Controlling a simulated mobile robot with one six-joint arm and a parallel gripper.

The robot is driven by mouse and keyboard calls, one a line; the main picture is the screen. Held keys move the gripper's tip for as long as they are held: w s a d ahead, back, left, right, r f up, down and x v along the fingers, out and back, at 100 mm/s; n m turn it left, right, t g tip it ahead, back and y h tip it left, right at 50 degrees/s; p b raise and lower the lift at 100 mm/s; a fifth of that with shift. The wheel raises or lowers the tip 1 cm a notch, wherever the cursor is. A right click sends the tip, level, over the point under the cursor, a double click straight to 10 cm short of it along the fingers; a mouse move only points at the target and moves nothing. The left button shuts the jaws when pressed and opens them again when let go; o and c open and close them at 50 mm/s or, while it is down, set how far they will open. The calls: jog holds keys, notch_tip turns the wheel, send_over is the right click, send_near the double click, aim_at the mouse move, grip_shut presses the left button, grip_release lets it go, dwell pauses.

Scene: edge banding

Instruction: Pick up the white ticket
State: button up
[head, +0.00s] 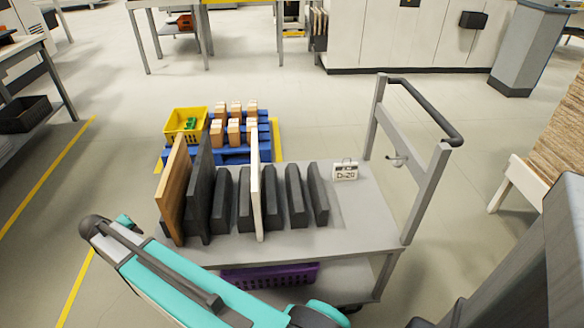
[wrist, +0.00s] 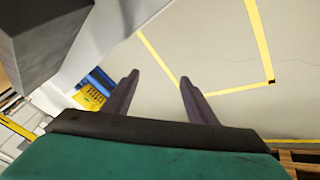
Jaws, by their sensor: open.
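The white ticket (head: 345,171) is a small white tag with dark lettering, seemingly "D-20", and a loop at its top. It stands on the right part of the grey cart's top deck (head: 362,220), right of the dark dividers. The wrist view does not show it. My gripper (wrist: 158,84) is open in the wrist view, its two dark fingers apart with only floor behind them. In the head view my teal arm crosses the lower left in front of the cart; I cannot make out the fingers there.
Several dark dividers (head: 297,195) stand on the deck with a brown board (head: 172,190) and a thin white board (head: 256,185). The cart's handle (head: 425,110) rises at right. A yellow basket (head: 186,123) and blue pallet stand behind. Deck around the ticket's front is clear.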

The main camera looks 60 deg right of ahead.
jog(key=w+d+r+m+t+h, duration=0.1)
jog(key=w+d+r, duration=0.3)
jog(key=d+r, duration=0.25)
jog(key=w+d+r+t+h, duration=0.1)
jog(key=w+d+r+h, duration=0.1)
jog(key=w+d+r, duration=0.45)
jog(key=w+d+r+m+t+h, duration=0.15)
jog(key=d+r, duration=0.25)
jog(key=r, duration=0.4)
jog(key=s+d+r+m+g+h, duration=0.1)
jog(key=s+d+r+m, duration=0.25)
jog(key=d, duration=0.65)
jog(key=s+d+r+m+g+h, duration=0.15)
jog(key=s+d, duration=0.35)
jog(key=d, duration=0.5)
jog(key=s+d+r+m+g+h, duration=0.1)
jog(key=s+d+r+m+g, duration=0.2)
jog(key=d, duration=0.6)
jog(key=m+g+y, duration=0.5)
jog(key=m+y, duration=0.4)
jog(key=m, duration=0.6)
send_near(352, 164)
jog(key=r, duration=0.1)
jog(key=shift+w+a+r+b, duration=0.1)
jog(key=shift+w+a+b, duration=0.15)
jog(key=shift+a+b, duration=0.1)
jog(key=shift+x, duration=4.3)
